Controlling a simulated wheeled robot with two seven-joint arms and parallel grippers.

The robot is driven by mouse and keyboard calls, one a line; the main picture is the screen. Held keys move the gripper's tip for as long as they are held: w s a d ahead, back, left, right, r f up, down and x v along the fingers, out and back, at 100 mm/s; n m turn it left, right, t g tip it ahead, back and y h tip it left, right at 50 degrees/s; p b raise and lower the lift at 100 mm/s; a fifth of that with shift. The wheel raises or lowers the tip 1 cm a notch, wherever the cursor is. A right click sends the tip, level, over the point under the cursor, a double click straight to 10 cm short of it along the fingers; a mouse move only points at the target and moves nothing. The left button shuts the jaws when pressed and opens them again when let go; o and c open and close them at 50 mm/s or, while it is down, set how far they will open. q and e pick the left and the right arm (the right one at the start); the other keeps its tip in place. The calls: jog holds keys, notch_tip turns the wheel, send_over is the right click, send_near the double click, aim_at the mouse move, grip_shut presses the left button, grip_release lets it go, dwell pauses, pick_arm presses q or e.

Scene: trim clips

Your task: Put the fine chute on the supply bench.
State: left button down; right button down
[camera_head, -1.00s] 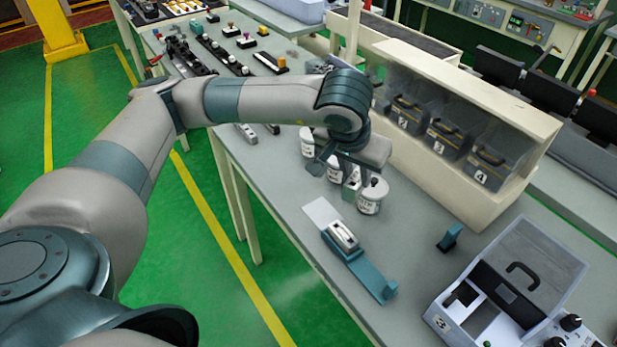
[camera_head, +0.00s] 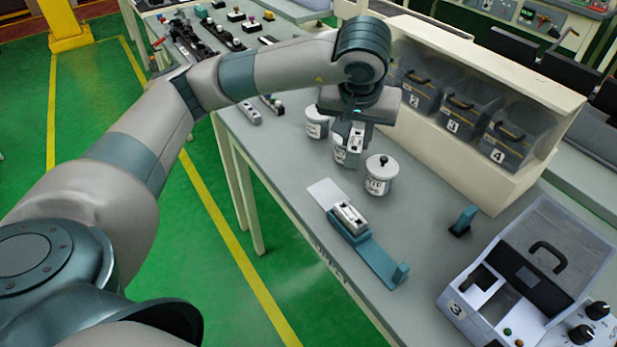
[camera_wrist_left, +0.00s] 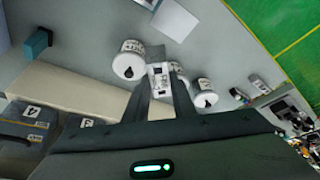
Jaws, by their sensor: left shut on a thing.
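My left gripper (camera_head: 350,155) points down over the long grey bench (camera_head: 285,165), among white lidded jars. It is shut on a small pale block with dark print, probably the fine chute (camera_head: 355,141). In the left wrist view the block (camera_wrist_left: 160,78) sits between the fingertips of my left gripper (camera_wrist_left: 160,98). I cannot read its print, and cannot tell if it is clear of the bench top. One jar (camera_head: 379,176) stands to the right of the gripper, another (camera_head: 316,123) to the left, and a third is partly hidden behind it. My right gripper is out of view.
A teal fixture (camera_head: 370,255) with a white block and a pale card (camera_head: 325,194) lie nearer on the bench. A rack of numbered dark bins (camera_head: 455,120) stands behind. A grey control box (camera_head: 490,285) is at lower right. Small parts crowd the far left end.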

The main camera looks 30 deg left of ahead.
pick_arm(q)
jog(key=shift+w+a+n+b, duration=0.1)
jog(key=shift+a+n+b, duration=0.2)
jog(key=shift+r, duration=0.1)
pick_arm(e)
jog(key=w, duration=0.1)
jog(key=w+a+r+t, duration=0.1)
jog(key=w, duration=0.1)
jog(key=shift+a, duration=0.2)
pick_arm(q)
jog(key=shift+a, duration=0.1)
